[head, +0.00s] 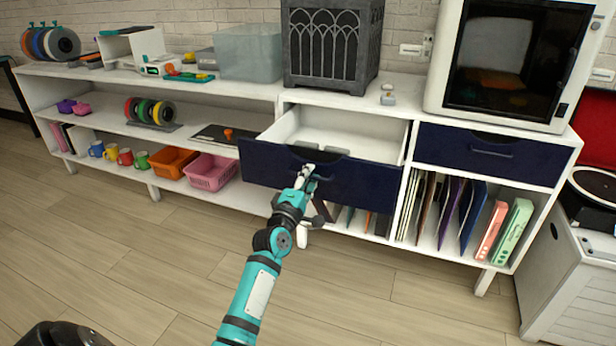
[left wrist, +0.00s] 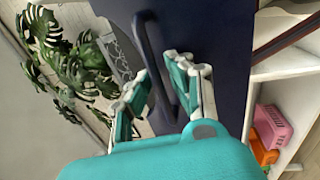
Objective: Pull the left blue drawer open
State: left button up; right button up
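My right gripper is in neither view.
The right blue drawer (head: 490,153) is shut. A grey lantern-like box (head: 330,45) and a 3D printer-like machine (head: 510,60) stand on the cabinet top. Pink (head: 210,172) and orange (head: 173,161) baskets sit on the low shelf. The floor in front is clear.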

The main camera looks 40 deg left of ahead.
pick_arm(q)
jog(key=v, duration=1.2)
dwell(0.3)
